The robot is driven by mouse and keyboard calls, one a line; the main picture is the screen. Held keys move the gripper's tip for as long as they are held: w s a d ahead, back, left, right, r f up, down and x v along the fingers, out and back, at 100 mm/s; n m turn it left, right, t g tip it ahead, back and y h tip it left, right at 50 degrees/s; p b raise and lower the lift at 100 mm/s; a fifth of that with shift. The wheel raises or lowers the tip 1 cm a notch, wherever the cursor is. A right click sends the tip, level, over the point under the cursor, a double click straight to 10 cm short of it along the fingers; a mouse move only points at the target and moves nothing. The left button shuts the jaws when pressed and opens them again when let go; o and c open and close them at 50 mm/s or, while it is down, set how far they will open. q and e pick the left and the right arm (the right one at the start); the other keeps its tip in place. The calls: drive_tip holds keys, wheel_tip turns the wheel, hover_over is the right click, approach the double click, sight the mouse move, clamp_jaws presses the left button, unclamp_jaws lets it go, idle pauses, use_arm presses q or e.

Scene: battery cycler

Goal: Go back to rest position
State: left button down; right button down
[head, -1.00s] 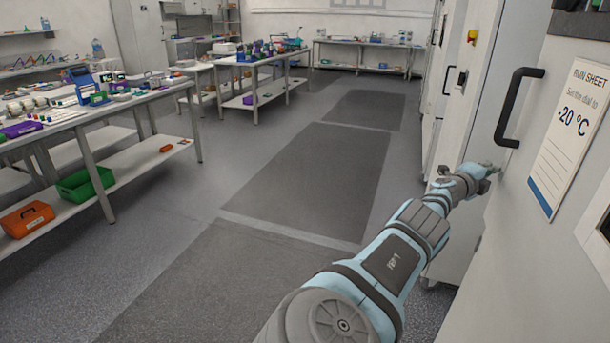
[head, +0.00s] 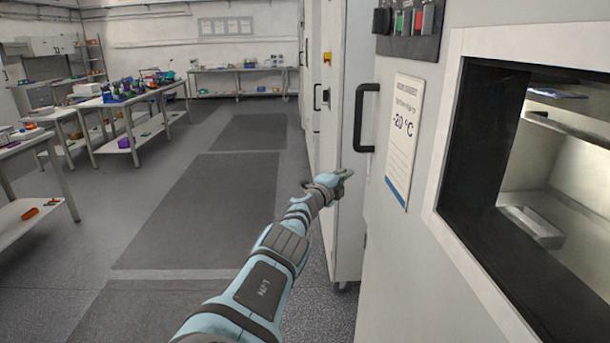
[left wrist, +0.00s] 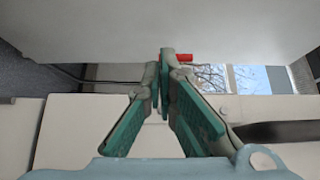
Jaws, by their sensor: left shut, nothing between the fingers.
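My left gripper (head: 343,174) is at the end of my outstretched left arm, in front of the cabinet door, below its black handle (head: 365,118). The left wrist view shows its two green-padded fingers (left wrist: 165,85) with their tips together and nothing between them. It does not hold the handle. My right gripper is outside both views.
The white cabinet (head: 400,270) stands close on the right, with a run sheet (head: 404,135) reading -20 °C, a window (head: 545,190) and a button panel (head: 408,22). Workbenches (head: 35,215) stand on the left. The floor aisle (head: 190,215) between is clear.

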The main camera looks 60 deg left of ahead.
use_arm(q)
drive_tip(key=s+a, duration=0.4)
drive_tip(key=s, duration=0.5)
drive_tip(key=shift+a, duration=0.3)
drive_tip(key=shift+d+r, duration=0.15)
